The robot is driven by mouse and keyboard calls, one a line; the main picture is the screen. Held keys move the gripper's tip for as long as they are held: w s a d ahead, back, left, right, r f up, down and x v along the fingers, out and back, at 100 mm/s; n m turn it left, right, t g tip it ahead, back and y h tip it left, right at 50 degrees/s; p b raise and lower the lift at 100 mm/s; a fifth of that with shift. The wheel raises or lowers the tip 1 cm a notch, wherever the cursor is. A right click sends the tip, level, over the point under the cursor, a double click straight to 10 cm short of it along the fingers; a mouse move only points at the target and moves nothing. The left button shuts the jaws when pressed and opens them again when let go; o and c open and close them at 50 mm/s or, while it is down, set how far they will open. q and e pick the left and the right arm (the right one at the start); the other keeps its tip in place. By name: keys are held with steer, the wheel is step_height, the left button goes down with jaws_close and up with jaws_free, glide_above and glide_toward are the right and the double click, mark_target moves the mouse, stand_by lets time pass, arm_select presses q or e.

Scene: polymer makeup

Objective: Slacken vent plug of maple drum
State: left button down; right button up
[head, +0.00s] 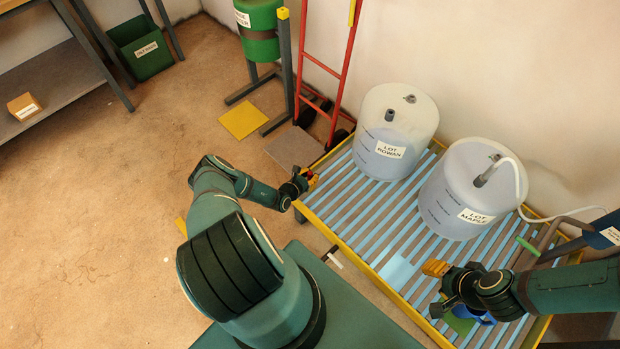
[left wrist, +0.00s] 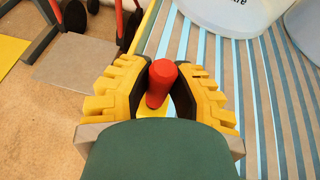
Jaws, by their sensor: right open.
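The maple drum (head: 450,205) is a translucent pale drum labelled LOT MAPLE, upright on the slatted tray. Its top carries a grey fitting with a hose (head: 482,181) and a small dark plug (head: 495,157). My left gripper (head: 308,179) is at the tray's left corner, well away from this drum. My right gripper (head: 437,268) is open, low over the tray in front of the maple drum.
A similar drum labelled LOT ROWAN (head: 375,150) stands left of the maple drum. The tray has a yellow rim (head: 345,247). A red hand truck (head: 338,75) stands behind the left corner. Open floor lies left.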

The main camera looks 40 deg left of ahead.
stand_by(0.4)
arm_select(q)
step_height(320, 180, up, 9)
steer(key=p, duration=0.5)
steer(key=shift+r, duration=0.5)
